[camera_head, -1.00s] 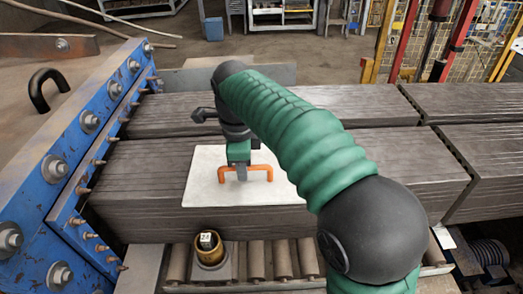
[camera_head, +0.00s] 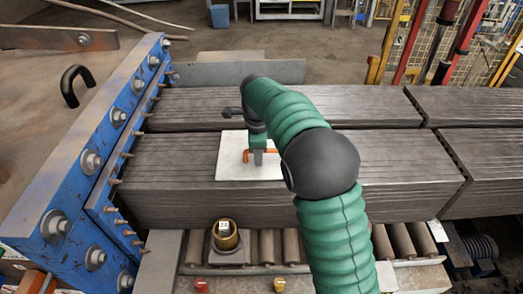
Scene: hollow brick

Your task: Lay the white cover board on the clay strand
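The white cover board (camera_head: 233,166) lies flat on top of the near grey clay strand (camera_head: 180,170), near its left part. An orange handle (camera_head: 246,156) stands on the board. My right gripper (camera_head: 258,158) is down at the handle, with its fingers around or beside it; whether they are shut on it cannot be made out. My green-sleeved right arm covers the right part of the board and handle. My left gripper is not in view.
A blue steel frame (camera_head: 85,160) with bolts and pins stands at the left end of the strand. A brass cup (camera_head: 225,236) with a small label sits in front, by the rollers (camera_head: 268,246). More clay strands (camera_head: 490,160) lie at the right.

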